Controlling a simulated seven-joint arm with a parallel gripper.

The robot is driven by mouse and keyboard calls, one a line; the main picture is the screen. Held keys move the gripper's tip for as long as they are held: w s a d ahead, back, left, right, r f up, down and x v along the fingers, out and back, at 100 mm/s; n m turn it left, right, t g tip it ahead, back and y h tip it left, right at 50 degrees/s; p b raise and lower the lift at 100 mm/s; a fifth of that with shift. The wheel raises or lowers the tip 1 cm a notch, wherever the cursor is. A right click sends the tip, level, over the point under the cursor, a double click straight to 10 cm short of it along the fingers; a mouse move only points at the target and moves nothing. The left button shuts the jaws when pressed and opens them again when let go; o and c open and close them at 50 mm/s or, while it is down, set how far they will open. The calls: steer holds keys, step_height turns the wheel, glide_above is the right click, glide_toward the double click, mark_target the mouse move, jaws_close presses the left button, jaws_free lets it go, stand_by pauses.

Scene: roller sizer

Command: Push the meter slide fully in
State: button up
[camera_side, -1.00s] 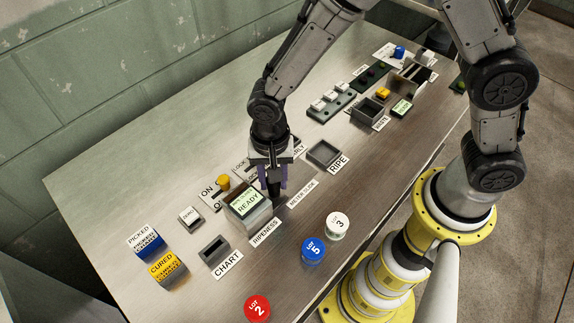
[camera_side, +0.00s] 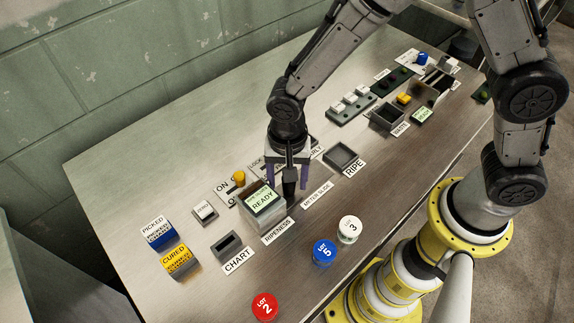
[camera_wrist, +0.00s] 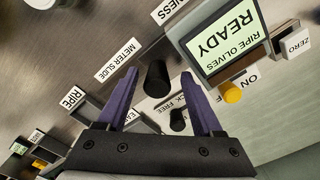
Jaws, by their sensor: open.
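The meter slide's black knob (camera_wrist: 157,77) stands beside the METER SLIDE label (camera_wrist: 118,60) in the wrist view. In the side view the dark knob (camera_side: 289,182) shows next to the lit READY display box (camera_side: 263,203). My gripper (camera_wrist: 166,92) is open, with its purple fingers spread and the knob in the gap between them. I see no clear contact between fingers and knob. In the side view my gripper (camera_side: 287,176) is low over the panel, right beside the display box. How far the slide sits in cannot be told.
A second black knob (camera_wrist: 178,122) is near a partly hidden FREE label. A yellow knob (camera_side: 239,177) stands left of my gripper, and the RIPE tray (camera_side: 344,157) lies to the right. White (camera_side: 350,229), blue (camera_side: 324,252) and red (camera_side: 264,306) lot pieces stand in front.

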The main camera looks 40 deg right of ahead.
step_height(320, 180, up, 14)
steer(key=shift+f, duration=0.2)
stand_by(0.4)
steer(key=s+d+r+m+t, duration=0.1)
steer(key=s+d+r+t, duration=0.3)
steer(key=d+r, duration=0.95)
steer(key=s+d+f+n+t, duration=0.1)
steer(key=s+d+f+n, duration=0.3)
steer(key=s+d+n, duration=0.3)
steer(key=s+n, duration=0.3)
steer(key=s, duration=0.1)
steer(key=shift+d+f+t, duration=0.2)
steer(key=shift+t, duration=0.1)
stand_by(1.2)
